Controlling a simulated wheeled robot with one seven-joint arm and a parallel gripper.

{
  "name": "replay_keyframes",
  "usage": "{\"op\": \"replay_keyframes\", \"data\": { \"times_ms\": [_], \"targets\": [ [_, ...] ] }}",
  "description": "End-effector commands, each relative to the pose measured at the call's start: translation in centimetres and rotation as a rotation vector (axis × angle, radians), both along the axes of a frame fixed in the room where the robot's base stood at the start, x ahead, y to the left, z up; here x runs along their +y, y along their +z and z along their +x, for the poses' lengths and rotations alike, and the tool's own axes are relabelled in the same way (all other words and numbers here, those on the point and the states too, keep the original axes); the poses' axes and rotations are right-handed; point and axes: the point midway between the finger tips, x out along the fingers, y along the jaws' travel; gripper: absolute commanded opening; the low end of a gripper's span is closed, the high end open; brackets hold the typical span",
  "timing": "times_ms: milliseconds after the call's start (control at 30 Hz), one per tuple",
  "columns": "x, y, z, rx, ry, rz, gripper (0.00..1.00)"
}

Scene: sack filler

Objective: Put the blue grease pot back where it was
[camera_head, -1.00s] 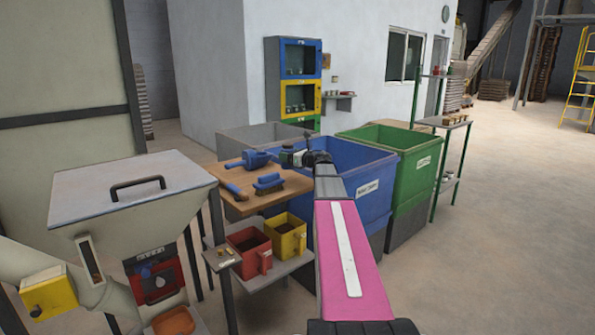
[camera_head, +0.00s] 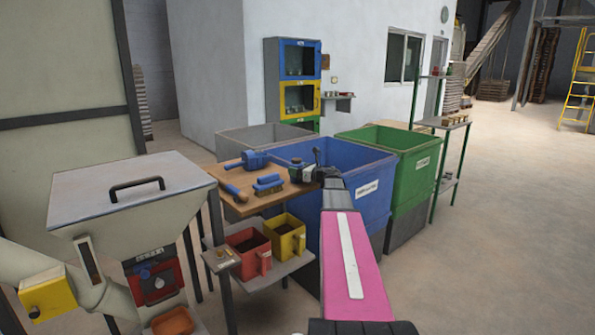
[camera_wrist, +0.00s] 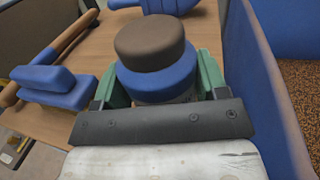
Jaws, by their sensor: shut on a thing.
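The blue grease pot (camera_wrist: 157,80) has a blue rim and a brown round top. In the wrist view it sits upright between the two green fingers of my gripper (camera_wrist: 157,88), which is shut on it. In the head view my gripper (camera_head: 300,173) is at the right end of the wooden table top (camera_head: 236,207), beside the blue bin. The pot's brown top (camera_head: 297,161) shows small there. Its lower part is hidden by the gripper, and I cannot tell whether it touches the table.
A blue brush (camera_head: 268,184) and a larger blue tool (camera_head: 252,160) lie on the table left of my gripper. The blue bin (camera_head: 378,160) stands close on the right, its wall near my gripper. Red (camera_head: 246,243) and yellow (camera_head: 287,236) containers stand on the lower shelf.

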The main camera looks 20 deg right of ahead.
Motion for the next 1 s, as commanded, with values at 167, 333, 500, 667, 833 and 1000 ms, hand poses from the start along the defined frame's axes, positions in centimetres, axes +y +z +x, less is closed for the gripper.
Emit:
{"op": "replay_keyframes", "data": {
  "times_ms": [167,333,500,667,833,1000],
  "targets": [
    [0.0,-0.2,0.0,0.0,0.0,0.0,0.89],
    [0.0,-0.2,0.0,0.0,0.0,0.0,0.92],
    [0.0,0.0,0.0,0.0,0.0,0.0,0.92],
    [-0.9,0.0,-1.4,0.0,-0.002,0.0,0.92],
    [-2.6,0.0,-4.3,0.001,-0.003,-0.001,0.92],
    [-4.5,0.0,-7.0,0.001,-0.003,-0.001,0.92]
  ]
}}
